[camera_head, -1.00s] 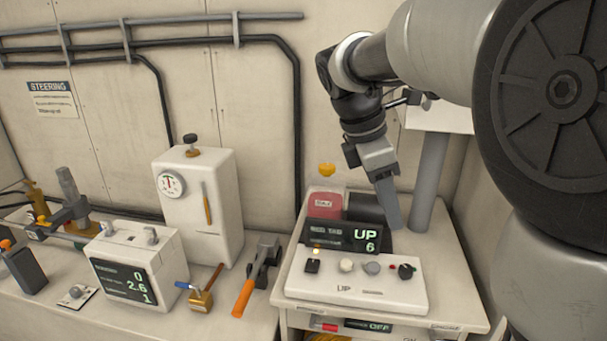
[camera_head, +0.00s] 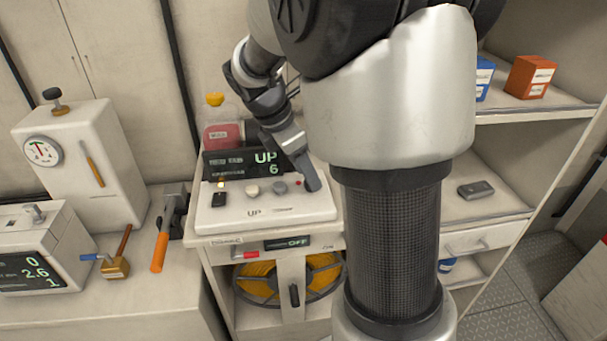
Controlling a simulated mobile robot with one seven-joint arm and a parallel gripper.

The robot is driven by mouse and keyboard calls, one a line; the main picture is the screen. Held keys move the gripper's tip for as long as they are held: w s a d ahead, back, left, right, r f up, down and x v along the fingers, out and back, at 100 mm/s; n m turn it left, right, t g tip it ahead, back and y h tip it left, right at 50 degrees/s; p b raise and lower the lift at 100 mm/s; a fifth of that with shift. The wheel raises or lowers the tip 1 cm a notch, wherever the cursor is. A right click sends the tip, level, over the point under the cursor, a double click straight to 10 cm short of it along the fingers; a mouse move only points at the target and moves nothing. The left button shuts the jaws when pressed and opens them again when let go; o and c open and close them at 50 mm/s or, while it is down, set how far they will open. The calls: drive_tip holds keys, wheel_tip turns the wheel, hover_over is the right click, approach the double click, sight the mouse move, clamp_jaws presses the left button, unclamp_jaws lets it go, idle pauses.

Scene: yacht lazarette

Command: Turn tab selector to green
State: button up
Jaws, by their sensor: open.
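The white control panel (camera_head: 235,219) stands on the cabinet top, with a dark display (camera_head: 236,163) behind its controls reading "UP" and "6". On the panel are a black switch (camera_head: 219,199) with a lit yellow lamp above it, a cream round button (camera_head: 252,190) and a grey round button (camera_head: 279,188). A small red mark (camera_head: 299,183) shows at the panel's right. The dark knob beside it is now hidden behind my gripper (camera_head: 313,184), which points down over the panel's right end. I cannot tell whether it touches the knob.
A red container (camera_head: 222,136) with a yellow top stands behind the display. An orange-handled tool (camera_head: 161,248) lies left of the panel. Below are an "OFF" display (camera_head: 287,243) and a yellow reel (camera_head: 258,283). Shelves with boxes (camera_head: 529,77) stand at right.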

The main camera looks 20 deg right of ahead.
drive_tip(key=shift+x, duration=0.8)
drive_tip(key=c, duration=1)
drive_tip(key=shift+c, duration=0.2)
